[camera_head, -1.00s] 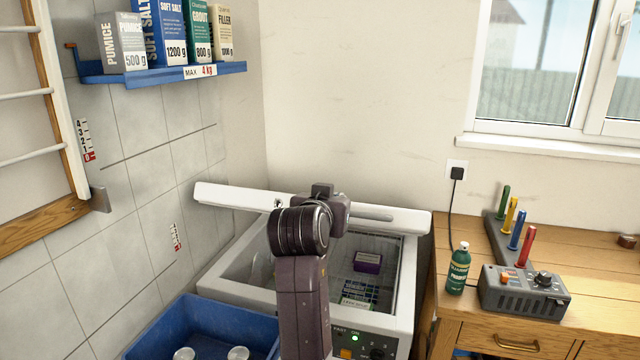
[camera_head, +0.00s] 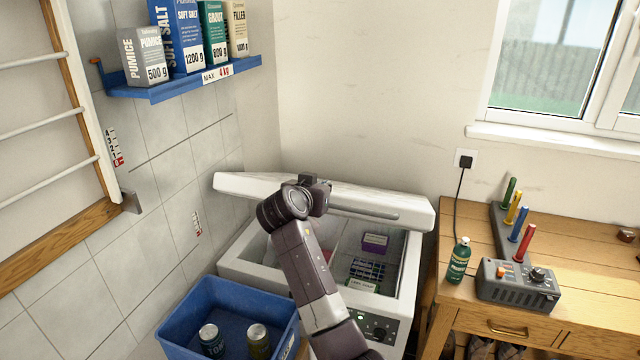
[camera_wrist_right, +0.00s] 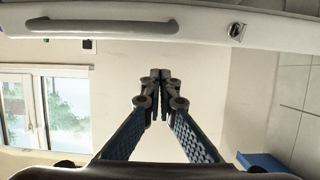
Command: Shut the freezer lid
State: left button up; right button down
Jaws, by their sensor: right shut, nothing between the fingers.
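The white chest freezer (camera_head: 240,271) stands in the corner. Its lid (camera_head: 360,196) is raised and tilted above the opening, with a long grey handle along its front edge. Purple and other packs show inside through the gap. My right arm reaches up in front of the freezer, its wrist (camera_head: 290,205) overlapping the lid's left half. The fingers are hidden in the head view. In the right wrist view the right gripper (camera_wrist_right: 160,75) is shut and empty, pointing at the wall. The lid edge and handle (camera_wrist_right: 100,28) cross the top of that view, apart from the fingertips. My left gripper does not show.
A wooden bench (camera_head: 590,265) at right holds a green bottle (camera_head: 459,259) and a grey control box (camera_head: 515,286). A blue shelf (camera_head: 150,97) with boxes hangs at upper left.

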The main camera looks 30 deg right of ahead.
aim_at(332, 195)
jog(key=f+p, duration=0.1)
jog(key=w+d+f+p, duration=0.1)
jog(key=f+p, duration=0.1)
jog(key=shift+w+d+f, duration=0.2)
jog(key=shift+w+d, duration=0.1)
jog(key=shift+d, duration=0.1)
jog(key=shift+s+a+f, duration=0.35)
jog(key=shift+a+f, duration=0.05)
jog(key=shift+f, duration=0.15)
jog(key=shift+f, duration=0.15)
jog(key=s+a+f+b, duration=0.2)
jog(key=a+f+b, duration=0.1)
jog(key=f+b, duration=0.8)
jog(key=s+a+f+t+h+b, duration=0.1)
jog(key=s+a+f+b, duration=0.2)
jog(key=f+b, duration=0.8)
jog(key=shift+s+a+f, duration=0.2)
jog(key=shift+s+f, duration=0.05)
jog(key=shift+f, duration=0.05)
